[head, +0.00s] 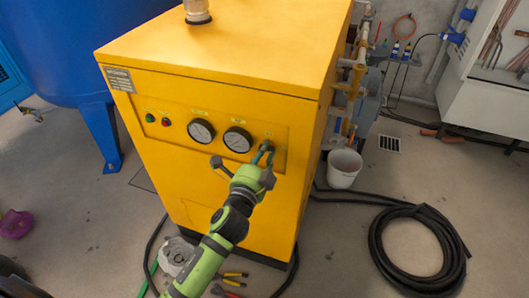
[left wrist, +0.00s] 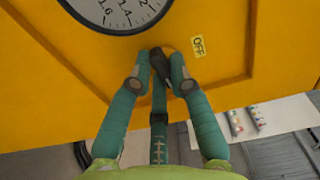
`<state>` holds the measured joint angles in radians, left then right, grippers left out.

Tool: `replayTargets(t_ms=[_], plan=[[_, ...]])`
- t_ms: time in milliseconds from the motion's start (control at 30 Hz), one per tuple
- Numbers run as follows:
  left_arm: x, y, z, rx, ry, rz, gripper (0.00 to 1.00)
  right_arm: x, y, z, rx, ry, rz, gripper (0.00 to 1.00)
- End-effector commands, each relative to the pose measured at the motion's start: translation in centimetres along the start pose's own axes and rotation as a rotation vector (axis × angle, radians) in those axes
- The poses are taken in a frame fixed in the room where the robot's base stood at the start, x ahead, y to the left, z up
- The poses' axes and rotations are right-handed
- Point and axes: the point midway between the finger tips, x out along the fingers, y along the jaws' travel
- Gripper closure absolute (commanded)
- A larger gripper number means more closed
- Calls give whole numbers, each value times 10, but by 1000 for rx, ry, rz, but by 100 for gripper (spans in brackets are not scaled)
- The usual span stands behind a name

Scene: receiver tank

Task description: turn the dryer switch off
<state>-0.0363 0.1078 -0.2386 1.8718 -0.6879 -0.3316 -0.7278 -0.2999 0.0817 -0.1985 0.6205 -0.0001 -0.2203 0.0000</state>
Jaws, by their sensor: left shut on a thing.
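The yellow dryer cabinet (head: 215,95) stands in the middle of the head view. Its front panel has two round gauges, and one gauge (left wrist: 118,8) shows in the left wrist view. My left gripper (head: 264,152) is at the right end of this panel, its fingers against the front. In the left wrist view the teal fingertips (left wrist: 161,60) are closed on the dark dryer switch (left wrist: 160,68). A yellow OFF label (left wrist: 198,46) is to the right of the switch. The fingers hide most of the switch in the head view. My right gripper is not in view.
A blue tank (head: 80,50) stands at the left. Pipes and a white bucket (head: 344,170) are right of the cabinet. A coiled black hose (head: 455,240) lies on the floor at right. Pliers-like tools (head: 232,280) lie near the cabinet's foot.

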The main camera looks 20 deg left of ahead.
Motion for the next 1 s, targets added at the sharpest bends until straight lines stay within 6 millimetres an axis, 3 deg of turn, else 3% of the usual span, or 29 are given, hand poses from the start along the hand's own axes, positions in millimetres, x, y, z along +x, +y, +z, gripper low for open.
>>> replayTargets(t_ms=[1000], plan=[[0,-4,-4,-923,-3,2,100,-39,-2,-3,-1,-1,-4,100]])
